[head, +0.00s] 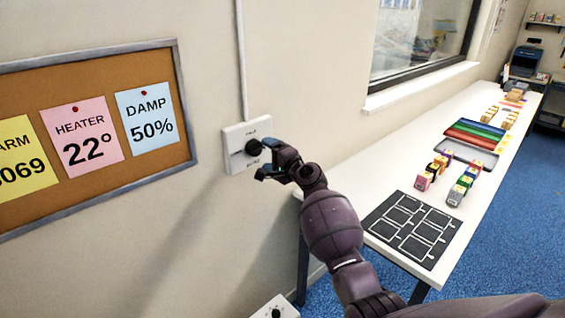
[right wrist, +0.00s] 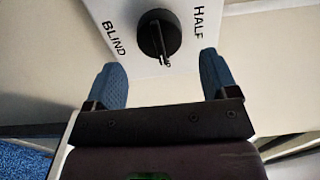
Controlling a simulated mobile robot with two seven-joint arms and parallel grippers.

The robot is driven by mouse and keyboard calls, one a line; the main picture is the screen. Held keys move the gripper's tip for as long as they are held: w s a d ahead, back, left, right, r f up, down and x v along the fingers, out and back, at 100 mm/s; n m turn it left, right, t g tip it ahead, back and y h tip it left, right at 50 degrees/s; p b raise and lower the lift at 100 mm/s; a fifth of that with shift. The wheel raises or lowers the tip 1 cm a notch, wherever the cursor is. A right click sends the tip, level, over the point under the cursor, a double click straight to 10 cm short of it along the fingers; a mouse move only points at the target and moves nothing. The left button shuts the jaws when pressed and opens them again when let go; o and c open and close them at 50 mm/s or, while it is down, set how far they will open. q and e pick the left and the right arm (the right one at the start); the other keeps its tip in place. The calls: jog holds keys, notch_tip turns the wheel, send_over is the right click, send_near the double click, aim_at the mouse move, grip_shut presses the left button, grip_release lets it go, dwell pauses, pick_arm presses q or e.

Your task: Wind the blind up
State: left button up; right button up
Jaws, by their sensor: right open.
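The blind control is a white wall plate (head: 236,151) with a black round knob (head: 253,147), below a vertical conduit. In the right wrist view the knob (right wrist: 159,36) has a raised pointer bar, and the plate (right wrist: 113,16) reads BLIND and HALF. My right gripper (head: 262,160) is at the plate, close to the knob. In the right wrist view its two blue fingers (right wrist: 163,78) are open and apart, with the knob just beyond the tips, roughly centred between them. The window (head: 420,35) shows at the upper right; a blind is not clearly seen. My left gripper is out of view.
A cork board (head: 90,180) with notes hangs left of the plate. A long white table (head: 365,165) along the right wall carries a black mat (head: 412,228), small cartons and coloured trays. Another white box with a knob (head: 276,309) is low at the bottom.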

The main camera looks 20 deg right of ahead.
jog(key=v, duration=0.6)
jog(key=shift+s, duration=0.1)
dwell(0.5)
jog(key=s+f+n+g+h, duration=0.1)
jog(key=s+f+n+h, duration=0.1)
jog(key=s+f+n, duration=0.3)
jog(key=s+f+n+g+h, duration=0.2)
jog(key=s+f+n, duration=0.3)
jog(key=s+f, duration=0.8)
jog(key=s+f+n+g+h+b, duration=0.1)
jog(key=s+f+n, duration=0.4)
jog(key=s, duration=1.5)
notch_tip(320, 180, down, 5)
jog(key=shift+s+d+r+g+h, duration=0.1)
jog(key=shift+s+d+g+h, duration=0.1)
jog(key=shift+s+g+h, duration=0.35)
jog(key=shift+w, duration=0.2)
jog(key=shift+c, duration=0.5)
